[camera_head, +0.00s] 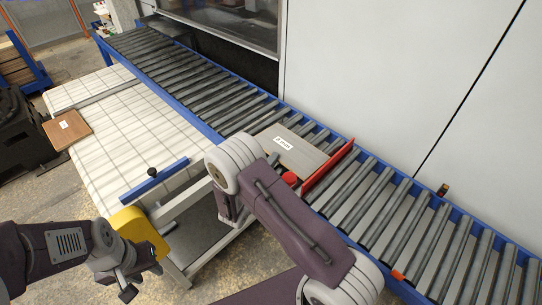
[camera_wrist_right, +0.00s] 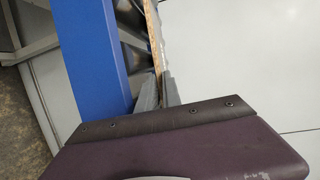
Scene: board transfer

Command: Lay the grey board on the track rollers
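The grey board (camera_head: 290,150), with a white label, lies flat over the track rollers (camera_head: 352,195), its right end beside a red bar (camera_head: 328,167). I cannot tell whether it rests fully on them. My left gripper (camera_head: 141,281) is at the lower left, empty, fingers apart, away from the board.
A blue rail (camera_head: 185,110) edges the roller track. A white gridded table (camera_head: 120,125) stands left of it, with a brown board (camera_head: 67,129) on its far left and a blue bar (camera_head: 153,180) at its near edge. A pale wall (camera_head: 400,90) stands behind.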

